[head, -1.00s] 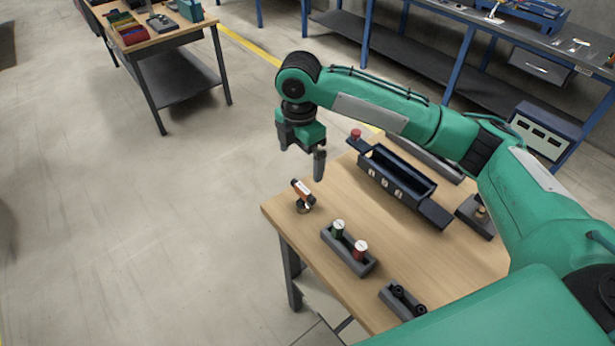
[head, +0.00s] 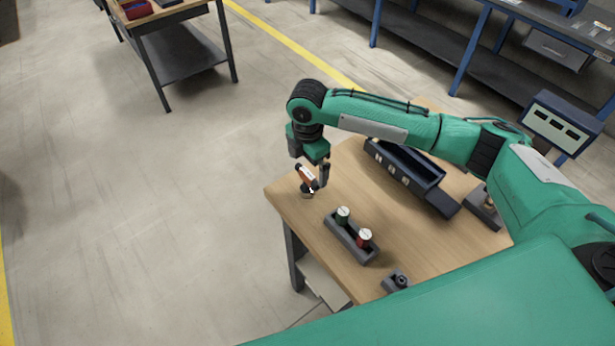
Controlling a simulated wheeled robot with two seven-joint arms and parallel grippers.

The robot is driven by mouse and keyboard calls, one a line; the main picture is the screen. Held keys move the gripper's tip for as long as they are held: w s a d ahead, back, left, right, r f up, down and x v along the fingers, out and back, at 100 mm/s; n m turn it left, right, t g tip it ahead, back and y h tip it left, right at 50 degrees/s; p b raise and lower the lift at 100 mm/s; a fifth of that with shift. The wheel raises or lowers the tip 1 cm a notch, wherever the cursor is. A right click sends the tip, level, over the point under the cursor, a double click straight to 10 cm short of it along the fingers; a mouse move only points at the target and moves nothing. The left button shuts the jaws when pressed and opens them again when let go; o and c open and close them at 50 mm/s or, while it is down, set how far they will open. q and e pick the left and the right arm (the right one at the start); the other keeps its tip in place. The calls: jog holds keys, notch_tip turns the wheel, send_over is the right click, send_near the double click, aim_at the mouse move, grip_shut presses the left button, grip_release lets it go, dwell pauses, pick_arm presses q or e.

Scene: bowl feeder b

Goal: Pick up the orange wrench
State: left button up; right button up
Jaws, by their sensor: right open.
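The orange wrench (head: 306,179), a small orange piece with a white patch, stands tilted at the far left corner of the wooden table. A dark round base shows at its foot. My right gripper (head: 312,172) points down right at it. Its jaws are open, and one dark finger shows just right of the wrench. The other finger is partly hidden, and I cannot tell whether either touches. My left gripper is not in view.
A dark long box (head: 410,172) lies at the back right under my arm. A small grey holder (head: 397,283) is at the front.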

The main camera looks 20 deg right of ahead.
aim_at(308, 173)
notch_tip(308, 173, down, 4)
jog(key=shift+s+f+p, duration=0.1)
jog(key=shift+p, duration=0.55)
jog(key=c, duration=1.2)
